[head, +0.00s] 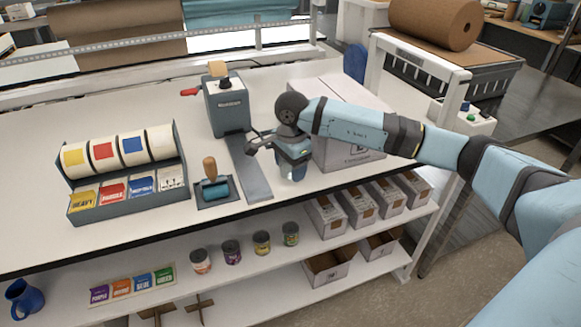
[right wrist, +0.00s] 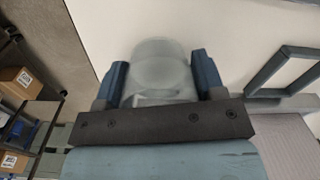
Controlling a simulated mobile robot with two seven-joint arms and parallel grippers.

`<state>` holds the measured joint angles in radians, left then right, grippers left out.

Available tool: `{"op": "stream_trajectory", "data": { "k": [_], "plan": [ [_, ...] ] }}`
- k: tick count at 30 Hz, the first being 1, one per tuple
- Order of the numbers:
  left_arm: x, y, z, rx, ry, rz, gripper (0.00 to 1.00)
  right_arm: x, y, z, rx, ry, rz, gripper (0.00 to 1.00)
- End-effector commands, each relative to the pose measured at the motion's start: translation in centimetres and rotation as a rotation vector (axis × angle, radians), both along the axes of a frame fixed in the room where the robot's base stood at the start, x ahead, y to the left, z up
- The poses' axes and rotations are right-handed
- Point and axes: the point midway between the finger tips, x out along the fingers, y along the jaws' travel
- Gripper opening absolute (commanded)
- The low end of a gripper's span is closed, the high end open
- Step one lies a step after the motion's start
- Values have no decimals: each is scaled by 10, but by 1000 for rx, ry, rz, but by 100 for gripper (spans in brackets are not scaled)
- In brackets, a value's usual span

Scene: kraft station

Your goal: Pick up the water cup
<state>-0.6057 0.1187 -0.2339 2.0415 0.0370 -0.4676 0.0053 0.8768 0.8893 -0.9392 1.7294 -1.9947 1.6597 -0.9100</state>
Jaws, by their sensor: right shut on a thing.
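The water cup (right wrist: 158,66) is clear and looks pale in the right wrist view, where it sits between the two blue fingers of my right gripper (right wrist: 158,82). The fingers are shut on its sides. In the head view, my right gripper (head: 291,160) points down over the front part of the white table. The cup (head: 293,174) shows only as a faint clear shape below it, mostly hidden by the gripper. I cannot tell whether the cup's base touches the table. My left gripper is not in view.
A roller on a pad (head: 214,188) and a rack of labelled rolls (head: 125,170) are further left. The table's front edge is near.

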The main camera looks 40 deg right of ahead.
Motion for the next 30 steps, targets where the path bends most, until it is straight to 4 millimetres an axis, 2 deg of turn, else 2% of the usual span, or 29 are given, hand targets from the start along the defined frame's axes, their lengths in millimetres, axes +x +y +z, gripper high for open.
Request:
{"op": "stream_trajectory", "data": {
  "k": [11,30],
  "plan": [
    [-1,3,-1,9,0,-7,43,0,0,35,0,-3,1,38],
    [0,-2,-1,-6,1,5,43,1,0,124,0,-3,1,38]
  ]
}}
